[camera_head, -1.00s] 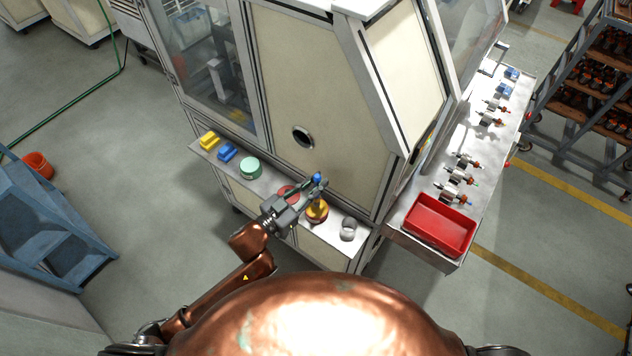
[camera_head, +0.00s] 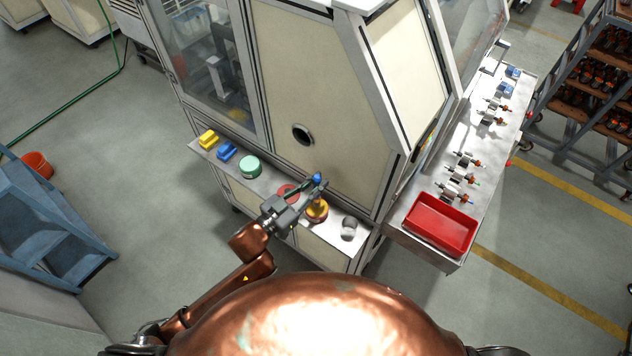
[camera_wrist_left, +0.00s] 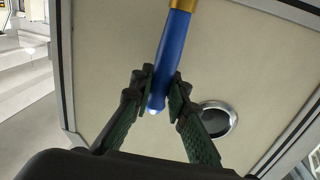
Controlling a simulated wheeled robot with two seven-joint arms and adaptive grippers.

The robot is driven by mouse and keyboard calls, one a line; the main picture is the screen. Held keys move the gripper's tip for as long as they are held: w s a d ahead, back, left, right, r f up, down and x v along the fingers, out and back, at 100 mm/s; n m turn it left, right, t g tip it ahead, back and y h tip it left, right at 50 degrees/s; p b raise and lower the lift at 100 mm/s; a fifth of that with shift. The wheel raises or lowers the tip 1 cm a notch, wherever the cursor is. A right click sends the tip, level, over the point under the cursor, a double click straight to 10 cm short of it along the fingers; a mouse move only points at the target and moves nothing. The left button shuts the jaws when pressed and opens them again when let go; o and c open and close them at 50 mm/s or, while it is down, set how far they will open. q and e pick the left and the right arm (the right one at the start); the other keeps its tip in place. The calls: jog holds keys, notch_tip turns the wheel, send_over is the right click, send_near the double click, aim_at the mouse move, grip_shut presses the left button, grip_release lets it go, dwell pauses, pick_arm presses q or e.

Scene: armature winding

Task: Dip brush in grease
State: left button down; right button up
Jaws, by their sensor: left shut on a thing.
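The brush has a blue handle (camera_head: 317,178) with a gold ferrule (camera_wrist_left: 183,4), clearest in the left wrist view. My left gripper (camera_head: 318,187) is shut on the blue handle near its end. It is above an orange-yellow round pot (camera_head: 317,211) on the machine's front shelf, possibly the grease pot. The gripper partly covers this pot. The bristles are out of the wrist view and hidden in the head view, so I cannot tell whether they touch the pot's contents. My right gripper is not in view.
The narrow shelf (camera_head: 331,229) also holds a yellow block (camera_head: 208,139), a blue block (camera_head: 227,151), a green round tin (camera_head: 250,167), a red round thing (camera_head: 288,191) and a grey cup (camera_head: 349,228). The machine's cream panel (camera_head: 310,95) rises behind. A red tray (camera_head: 440,224) lies on the right shelf.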

aim_at(317, 177)
pick_arm(q)
jog(key=shift+f, duration=0.55)
dwell(0.7)
notch_tip(317, 177, up, 7)
jog(key=p, duration=0.7)
jog(key=shift+r, duration=0.15)
dwell(0.7)
